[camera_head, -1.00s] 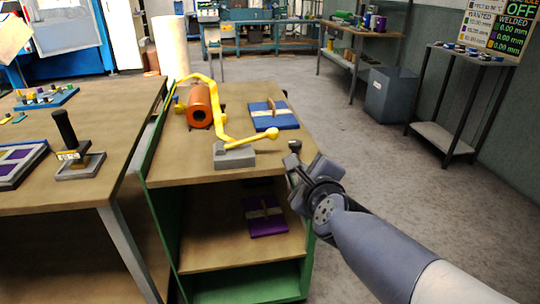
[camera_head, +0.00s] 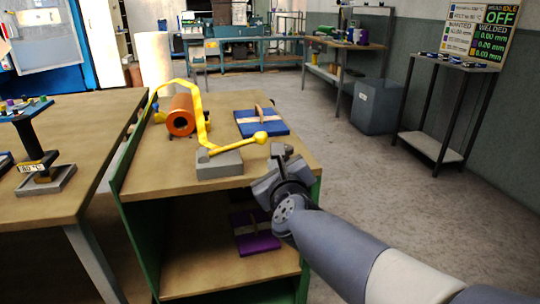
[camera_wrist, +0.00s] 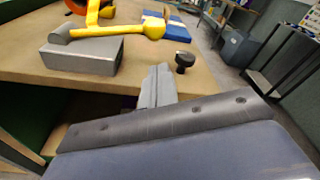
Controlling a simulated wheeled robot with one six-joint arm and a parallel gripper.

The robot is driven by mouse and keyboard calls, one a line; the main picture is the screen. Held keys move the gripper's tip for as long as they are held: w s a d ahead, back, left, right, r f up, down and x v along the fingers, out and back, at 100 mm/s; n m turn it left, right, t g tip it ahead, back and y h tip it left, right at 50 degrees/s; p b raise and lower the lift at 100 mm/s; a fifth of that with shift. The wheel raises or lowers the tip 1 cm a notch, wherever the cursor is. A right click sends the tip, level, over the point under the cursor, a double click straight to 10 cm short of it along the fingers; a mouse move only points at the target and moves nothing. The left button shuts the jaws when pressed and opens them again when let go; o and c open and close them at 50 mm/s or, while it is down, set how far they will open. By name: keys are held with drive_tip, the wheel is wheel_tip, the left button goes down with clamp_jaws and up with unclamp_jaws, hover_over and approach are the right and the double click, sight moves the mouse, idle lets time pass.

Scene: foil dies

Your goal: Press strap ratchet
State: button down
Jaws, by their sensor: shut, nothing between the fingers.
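The strap ratchet looks to be the grey block (camera_head: 219,164) with a yellow lever (camera_head: 238,143) ending in a round knob, on the near part of the cart top. A yellow strap (camera_head: 201,112) runs from it over an orange roll (camera_head: 182,115). My gripper (camera_head: 279,152) is shut and empty at the cart's right edge, right of the lever knob and apart from it. In the wrist view the shut fingers (camera_wrist: 158,84) show beside the cart edge, with the block (camera_wrist: 82,55) and the lever (camera_wrist: 118,31) at the upper left.
A blue pad (camera_head: 262,122) with a handle lies behind the lever. A small black knob (camera_wrist: 184,61) stands at the cart edge near my fingers. A purple pad (camera_head: 256,240) sits on the lower shelf.

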drive_tip(key=b+x, duration=0.1)
drive_tip(key=x, duration=0.8)
drive_tip(key=shift+w+a+f, duration=0.1)
drive_tip(key=shift+w, duration=0.25)
wheel_tip(320, 180, up, 2)
drive_tip(key=shift+a+r+n+p, duration=0.1)
drive_tip(key=shift+n+p, duration=0.4)
drive_tip(key=shift+p, duration=0.6)
drive_tip(key=s+a+r+n+t+h+p, duration=0.1)
drive_tip(key=s+a+r+n+p, duration=0.1)
drive_tip(key=a+r+n+p, duration=0.4)
drive_tip(key=shift+r+n+p, duration=0.6)
drive_tip(key=shift+r+p, duration=1.4)
drive_tip(key=shift+p, duration=1)
drive_tip(key=shift+a, duration=0.2)
